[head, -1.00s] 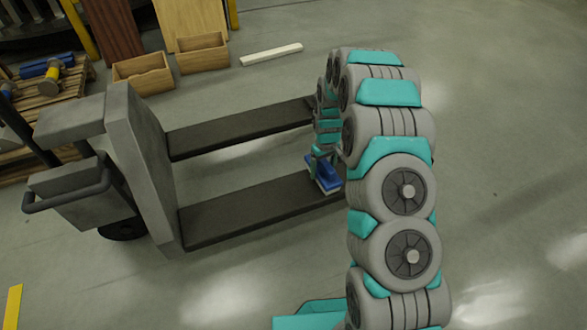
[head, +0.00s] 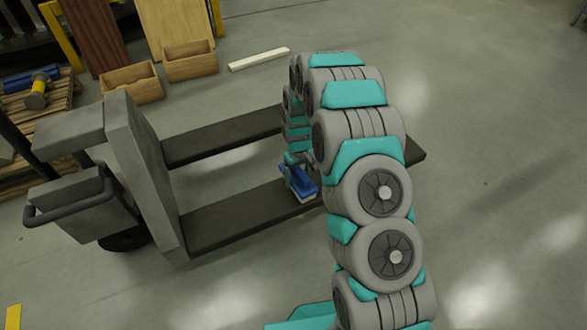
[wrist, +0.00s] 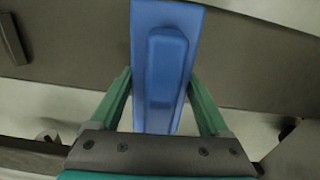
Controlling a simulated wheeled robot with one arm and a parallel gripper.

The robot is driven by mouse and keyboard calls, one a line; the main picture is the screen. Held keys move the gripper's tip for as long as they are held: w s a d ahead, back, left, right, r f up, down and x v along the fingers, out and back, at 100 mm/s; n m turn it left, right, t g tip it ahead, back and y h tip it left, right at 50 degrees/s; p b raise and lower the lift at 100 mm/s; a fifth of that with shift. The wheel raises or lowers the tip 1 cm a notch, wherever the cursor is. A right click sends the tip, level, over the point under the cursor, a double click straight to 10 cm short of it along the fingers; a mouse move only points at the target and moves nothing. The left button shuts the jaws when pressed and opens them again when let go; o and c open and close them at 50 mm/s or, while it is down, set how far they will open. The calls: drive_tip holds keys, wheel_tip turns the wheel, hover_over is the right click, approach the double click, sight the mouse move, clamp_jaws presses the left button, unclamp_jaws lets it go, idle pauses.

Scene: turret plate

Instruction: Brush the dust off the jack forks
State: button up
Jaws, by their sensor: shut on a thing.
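A grey pallet jack (head: 140,165) stands at the left with two dark forks pointing right. The far fork (head: 222,136) is bare along its visible length. The near fork (head: 235,212) lies below my gripper (head: 292,163), and my arm hides part of it. My gripper is shut on a blue brush (head: 299,184) with a pale underside. The brush is at the near fork; I cannot tell whether it touches the surface. In the wrist view the blue brush (wrist: 166,70) sits between the green fingers (wrist: 163,100), over the dark fork (wrist: 240,60). No dust can be made out.
Two wooden boxes (head: 132,84) and a white bar (head: 259,59) lie on the floor behind the forks. A wooden pallet (head: 55,100) with blue and yellow items is at the far left. The floor at the right is clear.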

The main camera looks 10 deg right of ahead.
drive_tip(key=shift+s+a, duration=0.15)
drive_tip(key=shift+a, duration=0.25)
drive_tip(key=shift+a+r, duration=0.15)
drive_tip(key=shift+a, duration=0.1)
drive_tip(key=shift+d+r+p, duration=0.1)
drive_tip(key=shift+r+p, duration=0.65)
drive_tip(key=shift+r, duration=3.25)
drive_tip(key=shift+r, duration=0.1)
